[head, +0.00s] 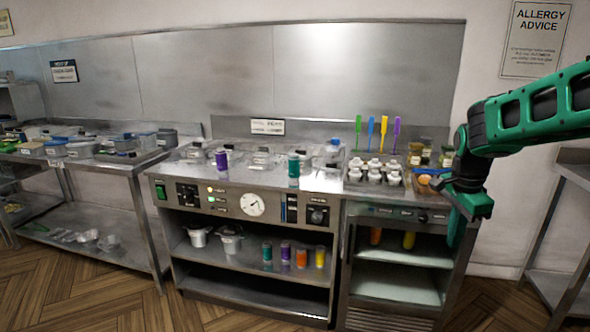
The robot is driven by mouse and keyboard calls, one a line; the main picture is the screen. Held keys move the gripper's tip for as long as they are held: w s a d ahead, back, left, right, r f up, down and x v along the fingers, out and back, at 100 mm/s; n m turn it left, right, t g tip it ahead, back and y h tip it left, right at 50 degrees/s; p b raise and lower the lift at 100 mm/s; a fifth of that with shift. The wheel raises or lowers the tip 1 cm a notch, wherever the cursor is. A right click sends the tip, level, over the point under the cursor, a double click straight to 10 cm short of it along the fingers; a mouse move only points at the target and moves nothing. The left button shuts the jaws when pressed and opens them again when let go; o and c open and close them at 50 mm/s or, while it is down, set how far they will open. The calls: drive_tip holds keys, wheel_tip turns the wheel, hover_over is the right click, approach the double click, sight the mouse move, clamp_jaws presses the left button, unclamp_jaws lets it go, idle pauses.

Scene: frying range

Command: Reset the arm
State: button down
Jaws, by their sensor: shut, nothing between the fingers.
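My green and black arm reaches in from the right edge in the head view. My gripper (456,236) hangs downward at its end, in front of the right-hand end of the frying range (175,215). Its fingers are shut with nothing between them. The fingertips are beside the upper shelf opening of the right-hand cabinet. My gripper hides part of that cabinet's right side and of the counter edge above it.
A purple-topped container (222,160) and a teal one (293,165) stand on the range top.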

drive_tip(key=s+d+f+n+g+y, duration=0.1)
drive_tip(key=s+n, duration=0.9)
drive_tip(key=s, duration=2.1)
wheel_tip(320, 180, down, 2)
drive_tip(key=shift+s+d+f+n+y, duration=0.1)
drive_tip(key=shift+s+d+n+y, duration=0.2)
drive_tip(key=shift+s, duration=0.1)
drive_tip(key=shift+w+f+g, duration=0.2)
drive_tip(key=shift+w+g, duration=0.1)
drive_tip(key=shift+w, duration=0.35)
